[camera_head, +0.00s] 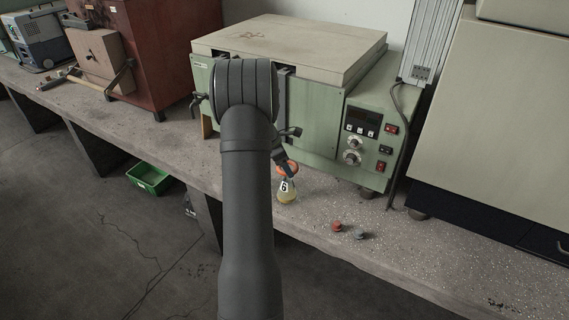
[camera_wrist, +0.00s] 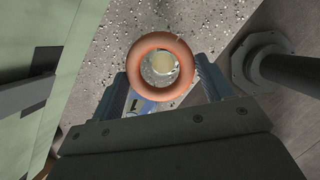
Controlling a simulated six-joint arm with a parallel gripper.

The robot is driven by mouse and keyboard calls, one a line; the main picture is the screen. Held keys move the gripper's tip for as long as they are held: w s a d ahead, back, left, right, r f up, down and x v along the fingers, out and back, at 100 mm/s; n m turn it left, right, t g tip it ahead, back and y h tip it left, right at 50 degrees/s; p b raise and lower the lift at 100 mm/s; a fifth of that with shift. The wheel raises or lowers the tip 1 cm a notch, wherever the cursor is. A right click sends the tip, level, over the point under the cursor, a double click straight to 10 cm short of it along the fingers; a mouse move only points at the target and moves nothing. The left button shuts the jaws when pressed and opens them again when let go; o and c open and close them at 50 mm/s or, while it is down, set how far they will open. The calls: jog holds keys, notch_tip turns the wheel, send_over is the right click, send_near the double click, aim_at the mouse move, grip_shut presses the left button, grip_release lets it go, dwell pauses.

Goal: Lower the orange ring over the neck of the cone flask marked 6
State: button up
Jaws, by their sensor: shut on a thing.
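The orange ring (camera_head: 289,167) is in my gripper, and in the wrist view it (camera_wrist: 161,40) sits between the two fingertips. My gripper (camera_wrist: 162,82) is shut on it; in the head view my arm partly hides the gripper. The cone flask marked 6 (camera_head: 287,194) stands upright on the bench, with yellowish contents, right under the ring. In the wrist view, pale yellow of the flask (camera_wrist: 157,66) shows through the ring's hole, a little off its middle. I cannot tell whether the ring is above the neck or around its top.
The green oven (camera_head: 318,120) stands close behind the flask. A small red piece (camera_head: 337,227) and a small blue-grey piece (camera_head: 360,233) lie on the bench (camera_head: 430,245) to the right. The bench's front edge is close to the flask.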

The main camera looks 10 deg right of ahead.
aim_at(287, 185)
jog(key=shift+f, duration=3.2)
jog(key=o, duration=1.2)
jog(key=shift+c, duration=0.2)
jog(key=shift+o, duration=0.2)
jog(key=shift+r, duration=4.1)
jog(key=shift+f, duration=3.85)
jog(key=shift+r, duration=0.15)
